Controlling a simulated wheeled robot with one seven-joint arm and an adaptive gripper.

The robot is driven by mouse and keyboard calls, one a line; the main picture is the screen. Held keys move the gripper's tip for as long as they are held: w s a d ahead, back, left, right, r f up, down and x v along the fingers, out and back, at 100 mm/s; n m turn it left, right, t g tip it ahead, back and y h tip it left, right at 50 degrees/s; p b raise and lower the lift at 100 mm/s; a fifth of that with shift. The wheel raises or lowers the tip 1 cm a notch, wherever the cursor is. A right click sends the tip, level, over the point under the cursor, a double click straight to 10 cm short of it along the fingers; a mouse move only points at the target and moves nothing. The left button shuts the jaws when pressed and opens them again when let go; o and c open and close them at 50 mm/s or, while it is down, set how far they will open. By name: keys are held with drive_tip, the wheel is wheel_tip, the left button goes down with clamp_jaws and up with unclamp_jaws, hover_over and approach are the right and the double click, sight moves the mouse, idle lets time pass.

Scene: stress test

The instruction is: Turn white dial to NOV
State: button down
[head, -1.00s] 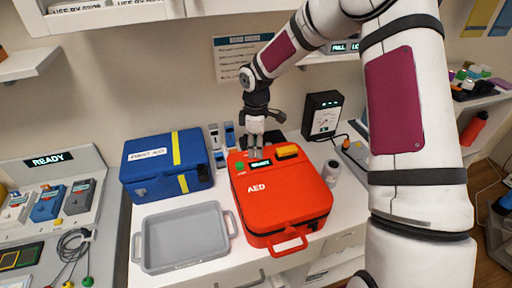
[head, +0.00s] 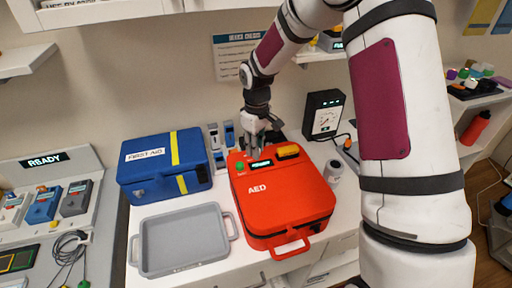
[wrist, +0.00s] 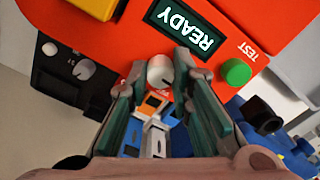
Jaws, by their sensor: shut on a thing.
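The white dial (wrist: 160,72) shows in the wrist view between my two fingertips, at the edge of the red AED case (wrist: 115,25). My gripper (wrist: 160,76) is shut on the dial, with a green-grey finger on either side. Any month marks around the dial are not readable, so I cannot tell its setting. In the head view my gripper (head: 256,152) points down at the back edge of the AED case (head: 285,205). The dial is hidden there by the fingers.
A READY display (wrist: 184,27) and green TEST button (wrist: 236,72) are close to my fingers. A blue first aid case (head: 165,168) stands left, a grey tray (head: 233,228) in front of it. A black meter box (head: 322,113) stands behind right.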

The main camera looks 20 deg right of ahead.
drive_tip(key=shift+m, duration=1)
drive_tip(key=c, duration=1.4)
unclamp_jaws()
drive_tip(key=shift+r, duration=0.1)
drive_tip(key=shift+r, duration=3.6)
